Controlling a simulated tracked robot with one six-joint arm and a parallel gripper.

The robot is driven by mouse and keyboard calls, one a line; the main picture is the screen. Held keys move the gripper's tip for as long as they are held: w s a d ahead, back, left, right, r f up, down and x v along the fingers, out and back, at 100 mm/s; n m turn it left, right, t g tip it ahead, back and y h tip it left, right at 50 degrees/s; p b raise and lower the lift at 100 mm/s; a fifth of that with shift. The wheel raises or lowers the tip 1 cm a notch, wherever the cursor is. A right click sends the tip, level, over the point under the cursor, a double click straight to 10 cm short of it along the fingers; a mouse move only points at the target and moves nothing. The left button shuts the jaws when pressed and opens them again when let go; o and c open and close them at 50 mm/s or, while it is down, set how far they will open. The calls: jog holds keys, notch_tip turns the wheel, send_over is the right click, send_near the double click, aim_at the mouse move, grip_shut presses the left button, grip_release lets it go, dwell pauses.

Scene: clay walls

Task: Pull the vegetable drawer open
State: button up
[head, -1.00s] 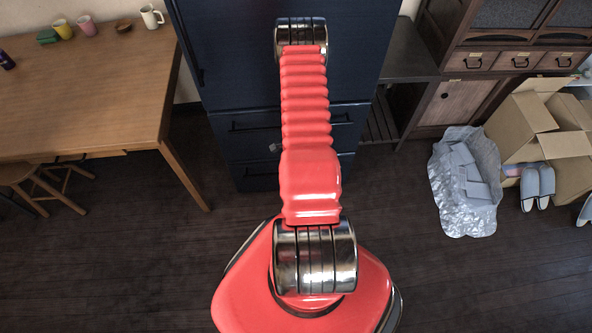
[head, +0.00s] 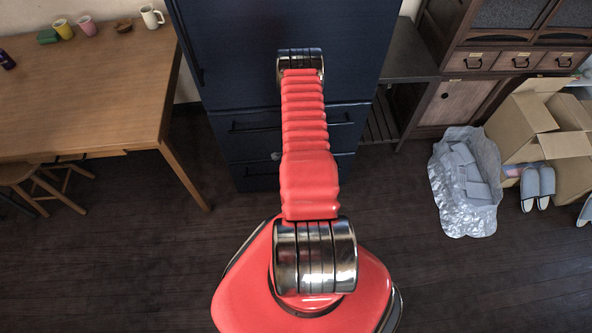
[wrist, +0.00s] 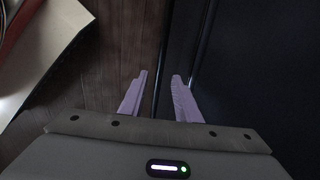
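A tall dark blue fridge (head: 285,30) stands ahead, its upper door shut. Below the door are an upper drawer (head: 235,118) with a dark bar handle and a lower drawer (head: 250,182). Both look shut; I cannot tell which is the vegetable drawer. My gripper is mostly hidden behind my red arm in the head view, low in front of the drawers. In the wrist view my gripper (wrist: 160,85) shows two lilac fingers spread apart and pointing along the dark fridge front. A dark edge runs between or just beyond them; no clear grip shows.
A wooden table (head: 90,85) with cups stands left, with stools under it. A dark side bench (head: 405,55) and a wooden cabinet (head: 470,75) stand right. Silver wrapping (head: 465,180), an open cardboard box (head: 540,130) and slippers lie on the right floor. Floor before the fridge is clear.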

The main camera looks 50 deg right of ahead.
jog(key=shift+w+d+f, duration=0.1)
jog(key=shift+d+f, duration=0.05)
jog(key=shift+f, duration=0.75)
jog(key=shift+w+d+f, duration=0.1)
jog(key=shift+w+f, duration=0.05)
jog(key=shift+f, duration=0.8)
jog(key=shift+w+d+f, duration=0.1)
jog(key=shift+d+f, duration=0.05)
jog(key=shift+f, duration=0.75)
grip_shut()
